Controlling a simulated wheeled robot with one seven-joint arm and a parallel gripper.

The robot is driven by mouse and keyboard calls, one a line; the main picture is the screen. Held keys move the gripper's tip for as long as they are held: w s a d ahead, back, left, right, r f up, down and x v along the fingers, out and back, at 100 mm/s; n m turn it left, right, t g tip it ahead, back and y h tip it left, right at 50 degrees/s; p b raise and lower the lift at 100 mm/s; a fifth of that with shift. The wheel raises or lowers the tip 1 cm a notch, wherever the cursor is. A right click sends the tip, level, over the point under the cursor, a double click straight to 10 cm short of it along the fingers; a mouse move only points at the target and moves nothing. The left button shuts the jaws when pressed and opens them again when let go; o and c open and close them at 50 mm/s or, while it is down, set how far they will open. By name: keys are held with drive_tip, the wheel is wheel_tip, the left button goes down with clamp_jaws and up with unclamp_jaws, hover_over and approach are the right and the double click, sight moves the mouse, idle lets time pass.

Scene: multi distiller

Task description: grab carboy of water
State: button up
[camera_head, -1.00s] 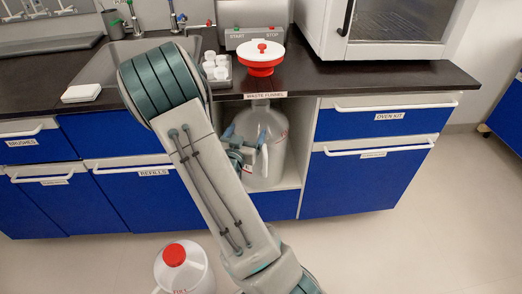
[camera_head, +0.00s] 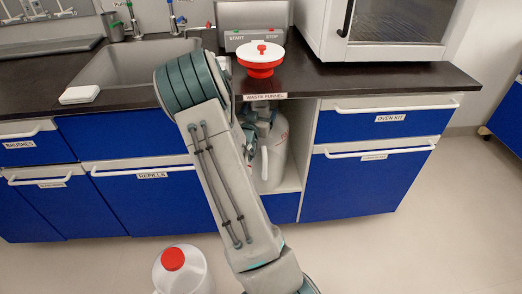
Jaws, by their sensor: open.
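A large whitish carboy (camera_head: 276,150) stands upright in the open cabinet bay under the counter, with a pale handle on its front. A second white carboy with a red cap (camera_head: 173,259) stands on the floor at the bottom, near my arm; its lower part is cut off by the picture edge. My gripper (camera_head: 255,128) is open, in front of the upper part of the cabinet carboy, near its handle. My own arm hides much of the gripper and the left side of that carboy. I cannot tell whether the fingers touch it.
The bay's upper edge has a "WASTE FUNNEL" label (camera_head: 265,97); the red and white funnel (camera_head: 261,60) sits above on the dark counter. Blue drawers (camera_head: 365,180) flank the bay. A sink (camera_head: 140,62) is at left, an oven (camera_head: 385,30) at right. Floor at right is clear.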

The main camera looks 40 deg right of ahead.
clamp_jaws()
drive_tip(key=shift+r, duration=0.3)
drive_tip(key=shift+d+r, duration=0.1)
